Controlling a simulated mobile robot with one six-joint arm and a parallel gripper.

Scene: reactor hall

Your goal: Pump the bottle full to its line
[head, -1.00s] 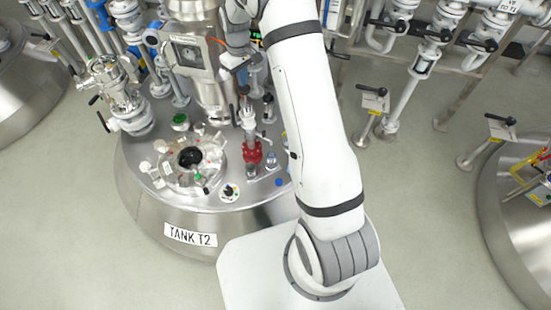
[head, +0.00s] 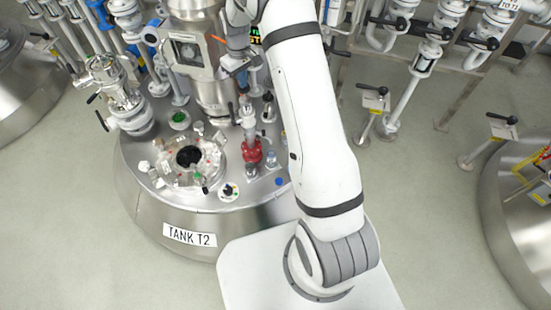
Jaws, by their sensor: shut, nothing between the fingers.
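Tank T2 (head: 165,215) stands below, with a steel lid full of fittings. A red-flanged sampling fitting (head: 251,152) with a pale upright body (head: 248,118) stands on the lid's right side. A small clear bottle (head: 252,171) appears directly below the red part; its level and line are too small to read. Another small clear bottle (head: 271,158) stands just to the right. My gripper (head: 243,84) is shut and empty, just above the top of the pale body. I cannot tell whether it touches it.
A round open port (head: 189,157) with clamps is left of the fitting. A steel column with a window box (head: 187,52) rises behind. A valve assembly (head: 122,95) stands at left. Pipes and handled valves (head: 375,100) are at right.

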